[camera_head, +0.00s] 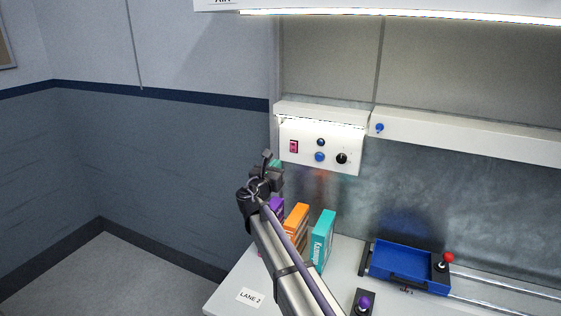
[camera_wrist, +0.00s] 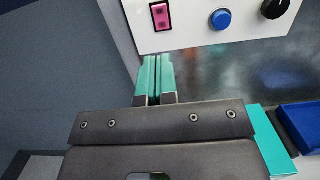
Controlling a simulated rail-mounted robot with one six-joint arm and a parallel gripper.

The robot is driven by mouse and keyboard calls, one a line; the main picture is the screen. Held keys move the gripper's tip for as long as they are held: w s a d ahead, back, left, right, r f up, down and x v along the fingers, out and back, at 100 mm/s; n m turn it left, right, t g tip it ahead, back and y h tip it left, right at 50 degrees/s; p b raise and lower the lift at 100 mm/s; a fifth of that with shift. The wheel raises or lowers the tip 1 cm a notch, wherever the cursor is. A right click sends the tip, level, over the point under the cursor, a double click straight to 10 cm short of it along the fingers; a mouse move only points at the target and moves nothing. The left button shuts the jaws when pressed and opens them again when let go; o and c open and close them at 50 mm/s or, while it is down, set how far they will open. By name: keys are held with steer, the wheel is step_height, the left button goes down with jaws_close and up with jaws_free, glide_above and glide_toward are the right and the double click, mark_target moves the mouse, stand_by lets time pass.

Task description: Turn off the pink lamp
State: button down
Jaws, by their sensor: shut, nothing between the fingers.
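A white control panel (camera_head: 307,162) is on the back wall. A pink rocker switch (camera_head: 294,147) is at its left; it also shows at the top of the wrist view (camera_wrist: 160,17). No lamp that is clearly pink can be picked out. A dark blue round part (camera_head: 321,142), a blue button (camera_head: 319,157) and a black knob (camera_head: 342,158) are right of the switch. My gripper (camera_head: 274,163) is left of and below the panel in the head view. In the wrist view its teal fingers (camera_wrist: 154,65) are shut and empty, appearing below the switch, apart from it.
Purple (camera_head: 277,205), orange (camera_head: 297,222) and teal (camera_head: 322,240) boxes stand on the bench beside my arm. A blue tray (camera_head: 391,272), a red-knobbed lever (camera_head: 447,258) and a purple-knobbed lever (camera_head: 364,302) are to the right. A white ledge (camera_head: 460,142) runs right of the panel.

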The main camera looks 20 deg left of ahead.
mark_target(293, 144)
steer(key=w, duration=0.4)
steer(key=w+d+r+p, duration=0.1)
steer(key=w, duration=0.7)
steer(key=shift+d+r, duration=0.25)
steer(key=shift+d, duration=0.05)
